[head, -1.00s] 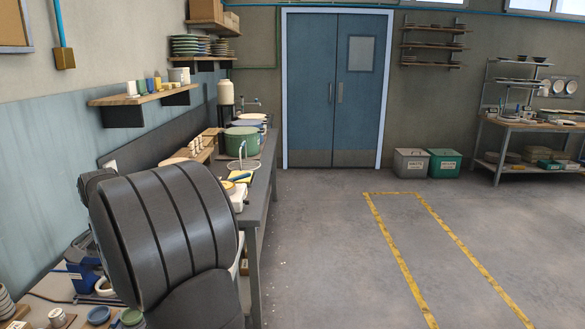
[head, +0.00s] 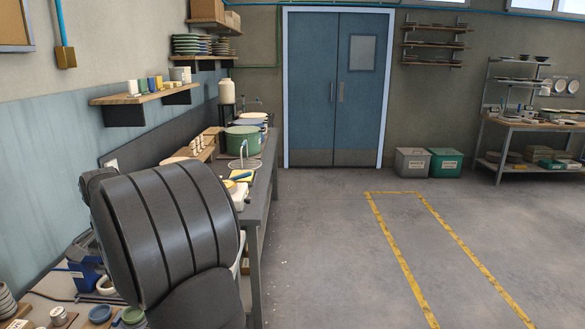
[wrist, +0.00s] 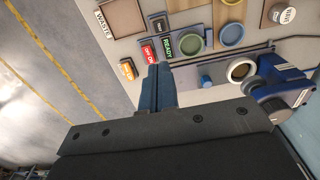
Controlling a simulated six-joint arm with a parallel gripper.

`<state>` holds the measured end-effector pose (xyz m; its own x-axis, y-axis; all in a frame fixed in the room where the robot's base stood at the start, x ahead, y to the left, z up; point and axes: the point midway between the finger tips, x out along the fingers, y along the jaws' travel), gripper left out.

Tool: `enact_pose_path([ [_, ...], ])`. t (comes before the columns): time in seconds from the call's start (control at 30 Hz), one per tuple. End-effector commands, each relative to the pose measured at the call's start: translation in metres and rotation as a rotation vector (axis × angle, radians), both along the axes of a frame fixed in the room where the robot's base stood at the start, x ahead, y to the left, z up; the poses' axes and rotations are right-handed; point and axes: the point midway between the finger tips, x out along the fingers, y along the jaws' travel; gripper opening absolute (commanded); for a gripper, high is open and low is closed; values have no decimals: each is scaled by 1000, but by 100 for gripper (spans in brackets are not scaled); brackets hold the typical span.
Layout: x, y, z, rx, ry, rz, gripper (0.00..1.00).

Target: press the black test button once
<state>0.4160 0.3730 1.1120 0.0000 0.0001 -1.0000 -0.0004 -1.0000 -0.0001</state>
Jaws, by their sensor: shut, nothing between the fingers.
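My gripper (wrist: 159,68) shows in the wrist view with its two blue-grey fingers shut together and nothing between them. Its tips are close to a red OFF ON label (wrist: 148,53) and a dark READY label (wrist: 168,46). A small black piece (wrist: 159,23) with pale lettering lies beyond the tips; it may be the test button, but the lettering is too small to read. I cannot tell whether the fingertips touch anything. In the head view my arm hides the gripper and this part of the bench.
An orange label (wrist: 127,70) lies left of the fingers. Open floor is beyond the bench edge.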

Motion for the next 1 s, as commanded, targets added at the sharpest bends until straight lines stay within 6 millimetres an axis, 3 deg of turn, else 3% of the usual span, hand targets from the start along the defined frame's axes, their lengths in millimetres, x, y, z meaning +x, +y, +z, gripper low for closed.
enact_pose_path([
  [0.3, 0, 0, -2, -7, -5, 2, 0],
  [0.47, -2, -4, -16, -73, -65, 22, 0],
  [0.7, -5, -14, -49, -264, -297, 132, 0],
  [1.0, -9, -7, -68, -398, -585, 345, 0],
])
